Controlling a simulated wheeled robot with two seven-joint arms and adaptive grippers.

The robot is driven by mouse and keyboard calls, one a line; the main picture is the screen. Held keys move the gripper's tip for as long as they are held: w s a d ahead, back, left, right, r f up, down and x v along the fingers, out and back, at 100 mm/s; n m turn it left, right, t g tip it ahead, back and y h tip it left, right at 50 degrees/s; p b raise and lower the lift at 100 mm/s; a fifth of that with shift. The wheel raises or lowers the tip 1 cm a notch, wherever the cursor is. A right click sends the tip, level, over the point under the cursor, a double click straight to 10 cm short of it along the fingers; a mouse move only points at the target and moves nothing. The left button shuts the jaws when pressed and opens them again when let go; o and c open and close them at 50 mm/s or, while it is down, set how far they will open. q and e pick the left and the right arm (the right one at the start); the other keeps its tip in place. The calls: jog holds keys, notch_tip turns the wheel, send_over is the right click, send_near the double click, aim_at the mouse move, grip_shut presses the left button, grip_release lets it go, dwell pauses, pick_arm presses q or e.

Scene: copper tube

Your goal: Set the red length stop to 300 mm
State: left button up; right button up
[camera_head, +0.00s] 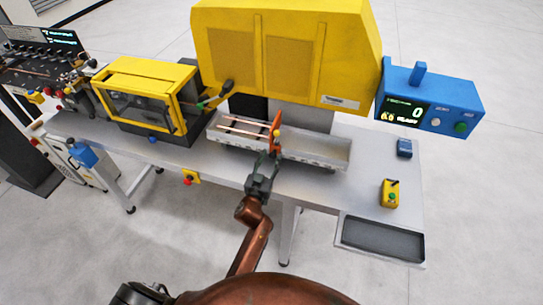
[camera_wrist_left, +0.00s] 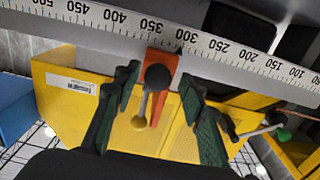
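The red length stop (camera_head: 276,126) stands on the grey trough under the yellow machine. In the left wrist view the red stop (camera_wrist_left: 169,65) meets the white millimetre scale (camera_wrist_left: 215,48) between the 350 and 300 marks. My left gripper (camera_head: 271,156) is at the stop. In its wrist view the fingers (camera_wrist_left: 158,88) are open, one on each side of the knob, with gaps visible. My right gripper is not in view.
Copper tubes (camera_head: 245,125) lie in the trough's left part. A large yellow machine (camera_head: 285,50) stands behind it. A blue display box (camera_head: 430,100) is at right, and a yellow button box (camera_head: 390,193) stands on the table. A dark tray (camera_head: 382,239) is at front right.

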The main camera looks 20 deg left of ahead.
pick_arm(q)
jog(key=s, duration=1)
jog(key=shift+s+d, duration=0.2)
jog(key=shift+s, duration=0.15)
